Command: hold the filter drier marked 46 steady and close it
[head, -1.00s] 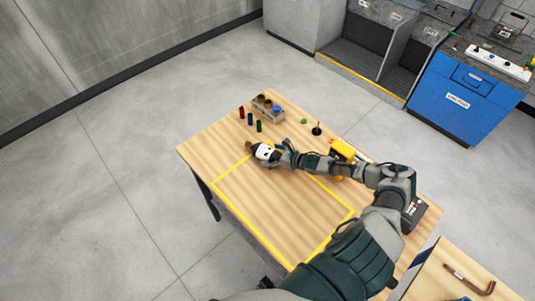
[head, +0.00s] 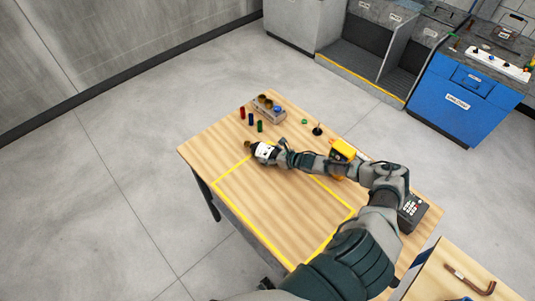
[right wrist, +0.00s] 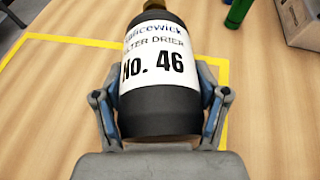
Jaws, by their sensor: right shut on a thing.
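The filter drier marked 46 (right wrist: 160,75) is a black cylinder with a white label reading "No. 46" in the right wrist view. In the head view the drier (head: 264,150) lies near the far corner of the yellow outline, with a brownish end pointing left. My right gripper (right wrist: 163,110) is shut on it, one finger on each side of its body. The right gripper (head: 281,155) also shows in the head view. The drier's far end is cut off in the wrist view. My left gripper is not in view.
A yellow tape outline (head: 240,218) marks the wooden table (head: 205,150). Red (head: 242,112), blue (head: 251,118) and green (head: 260,126) small cylinders stand beyond the drier, by a grey holder (head: 268,113). A yellow tool (head: 342,150) lies behind my right arm. A bent copper tube (head: 470,281) lies at lower right.

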